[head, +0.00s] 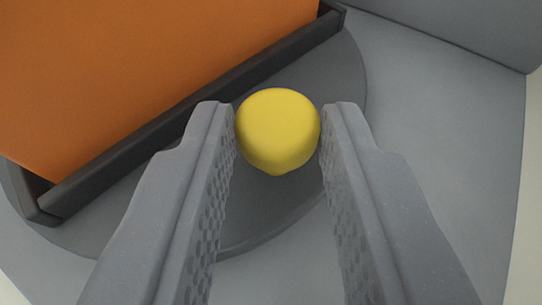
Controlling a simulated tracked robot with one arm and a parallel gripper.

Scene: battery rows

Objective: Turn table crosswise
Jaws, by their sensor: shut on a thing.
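The turntable (345,85) is a dark grey round disc lying on a lighter grey surface. A yellow knob (278,128) with a rounded top stands on the disc. My gripper (279,118) is shut on the yellow knob, with one finger on its left side and one on its right. A dark tray with a raised rim (190,117) lies across the disc at a slant, from lower left to upper right. An orange block (130,70) sits inside this tray. The lower part of the knob is hidden from this view.
The light grey surface (440,130) around the disc is bare on the right. A grey raised wall or block (470,25) stands at the upper right. A pale strip (534,180) shows beyond the grey surface's right edge.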

